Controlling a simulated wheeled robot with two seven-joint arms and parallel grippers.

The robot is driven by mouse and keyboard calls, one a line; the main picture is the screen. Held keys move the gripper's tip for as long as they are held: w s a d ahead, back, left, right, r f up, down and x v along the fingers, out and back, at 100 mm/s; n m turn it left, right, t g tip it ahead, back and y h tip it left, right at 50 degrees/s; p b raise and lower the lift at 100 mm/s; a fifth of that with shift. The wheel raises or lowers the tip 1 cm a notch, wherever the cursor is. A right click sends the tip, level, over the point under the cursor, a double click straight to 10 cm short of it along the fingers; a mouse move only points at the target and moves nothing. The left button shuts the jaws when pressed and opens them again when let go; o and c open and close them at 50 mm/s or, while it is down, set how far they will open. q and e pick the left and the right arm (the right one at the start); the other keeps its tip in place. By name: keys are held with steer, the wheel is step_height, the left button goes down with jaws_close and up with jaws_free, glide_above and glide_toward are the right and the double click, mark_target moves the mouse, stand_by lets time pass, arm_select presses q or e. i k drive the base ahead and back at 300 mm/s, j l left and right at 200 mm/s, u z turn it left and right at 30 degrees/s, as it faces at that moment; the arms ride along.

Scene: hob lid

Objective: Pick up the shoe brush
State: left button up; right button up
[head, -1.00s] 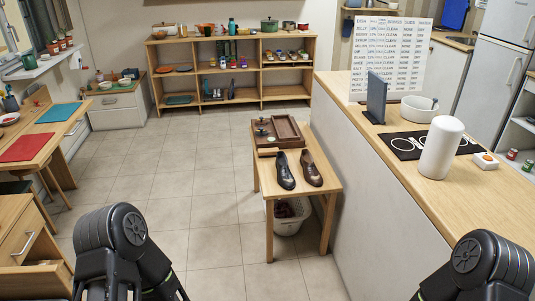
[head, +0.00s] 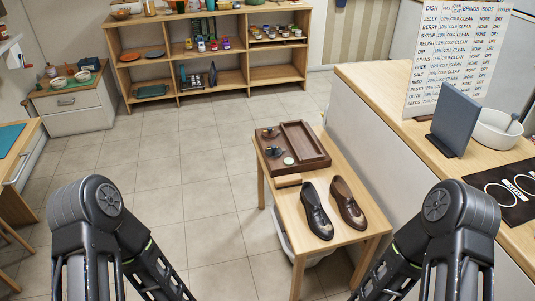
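A small tan block (head: 288,180), probably the shoe brush, lies on the low wooden table (head: 347,236) at the front edge of a brown tray. Its bristles cannot be made out. Behind it is the brown wooden tray (head: 322,160) with compartments, holding small dark items (head: 274,151) and a pale round tin (head: 289,161). A black shoe (head: 317,212) and a brown shoe (head: 348,205) stand in front of the tray. My two arms show at the lower left and lower right; both grippers are below the picture, and neither arm touches the table.
A white basket (head: 290,250) sits under the low table. The tiled floor left of the table is clear.

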mark_target(295, 179)
steer(key=i+j, duration=0.55)
steer(key=i, duration=0.15)
steer(key=i+j, duration=0.6)
steer(key=i+z, duration=0.05)
steer(key=i, duration=0.05)
